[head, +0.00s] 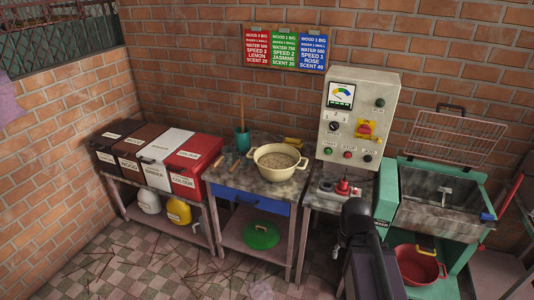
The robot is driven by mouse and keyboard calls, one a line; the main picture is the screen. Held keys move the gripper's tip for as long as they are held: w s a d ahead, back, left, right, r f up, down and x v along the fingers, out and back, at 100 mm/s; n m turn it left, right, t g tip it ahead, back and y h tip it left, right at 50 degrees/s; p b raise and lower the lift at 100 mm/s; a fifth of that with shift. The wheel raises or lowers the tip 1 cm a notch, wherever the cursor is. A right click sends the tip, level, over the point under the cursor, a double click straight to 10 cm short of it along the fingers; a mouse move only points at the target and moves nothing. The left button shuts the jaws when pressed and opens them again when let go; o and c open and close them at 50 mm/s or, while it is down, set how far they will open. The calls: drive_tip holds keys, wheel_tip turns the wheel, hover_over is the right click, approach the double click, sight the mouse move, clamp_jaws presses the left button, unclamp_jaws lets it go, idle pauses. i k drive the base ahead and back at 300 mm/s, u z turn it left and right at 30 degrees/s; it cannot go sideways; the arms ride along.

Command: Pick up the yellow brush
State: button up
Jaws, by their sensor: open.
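A small yellow object (293,142) lies at the back of the middle worktable, behind the cream pot (278,162). It may be the yellow brush, but it is too small and partly hidden for me to tell its shape. A dark part of my own arm shows at the lower right of centre, in front of the machine table. I cannot make out my gripper's fingers in this view.
A teal cup (242,139) with a tall stick stands left of the pot. Lidded bins (197,165) stand at left. A control box (357,118) and a green sink unit (440,210) stand at right. The tiled floor (130,260) at front left is mostly open, with thin sticks scattered.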

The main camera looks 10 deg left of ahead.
sight(297, 144)
drive_tip(key=u, duration=0.1)
drive_tip(key=k, duration=0.6)
drive_tip(key=u, duration=0.85)
drive_tip(key=i, duration=2.6)
drive_tip(key=z, duration=0.9)
drive_tip(key=i, duration=0.7)
drive_tip(key=z, duration=0.5)
